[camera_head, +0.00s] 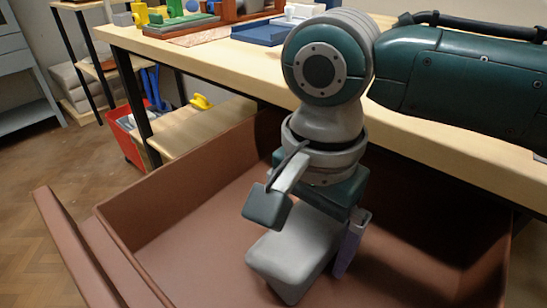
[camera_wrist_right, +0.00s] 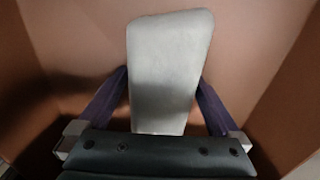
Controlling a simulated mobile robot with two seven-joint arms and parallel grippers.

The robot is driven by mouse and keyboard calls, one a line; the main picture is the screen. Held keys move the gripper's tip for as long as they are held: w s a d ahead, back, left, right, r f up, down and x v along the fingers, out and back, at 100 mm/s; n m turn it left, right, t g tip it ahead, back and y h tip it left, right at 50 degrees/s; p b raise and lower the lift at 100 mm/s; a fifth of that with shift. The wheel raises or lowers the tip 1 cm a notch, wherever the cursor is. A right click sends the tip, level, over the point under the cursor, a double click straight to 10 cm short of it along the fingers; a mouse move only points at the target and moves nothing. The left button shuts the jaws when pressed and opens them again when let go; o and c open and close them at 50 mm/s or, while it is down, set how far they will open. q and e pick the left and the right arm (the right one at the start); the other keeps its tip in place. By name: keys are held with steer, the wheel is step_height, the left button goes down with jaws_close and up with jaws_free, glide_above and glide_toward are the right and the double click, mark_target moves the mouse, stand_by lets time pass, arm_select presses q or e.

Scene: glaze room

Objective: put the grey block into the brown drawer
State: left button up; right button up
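The grey block (camera_head: 295,250) is inside the open brown drawer (camera_head: 165,190), over its floor. It looks tilted in the head view; I cannot tell whether it touches the floor. My right gripper (camera_head: 335,262) reaches down into the drawer with the block between its purple fingers. In the right wrist view, the pale block (camera_wrist_right: 168,70) stands out beyond the gripper (camera_wrist_right: 164,78), whose fingertips meet its two sides. One finger is mostly hidden behind the block in the head view. My left gripper is not in view.
The wooden table (camera_head: 185,62) runs above the drawer, with a blue tray (camera_head: 262,33) and coloured blocks on top. The drawer's front wall (camera_head: 85,250) stands at the left. A red bin (camera_head: 126,140) is on the floor beyond. The drawer's left part is empty.

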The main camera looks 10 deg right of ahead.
mark_target(310, 224)
arm_select(q)
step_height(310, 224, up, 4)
steer(key=p, duration=0.4)
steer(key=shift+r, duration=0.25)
arm_select(e)
step_height(310, 224, up, 12)
steer(key=shift+r, duration=0.15)
arm_select(q)
steer(key=shift+p, duration=0.3)
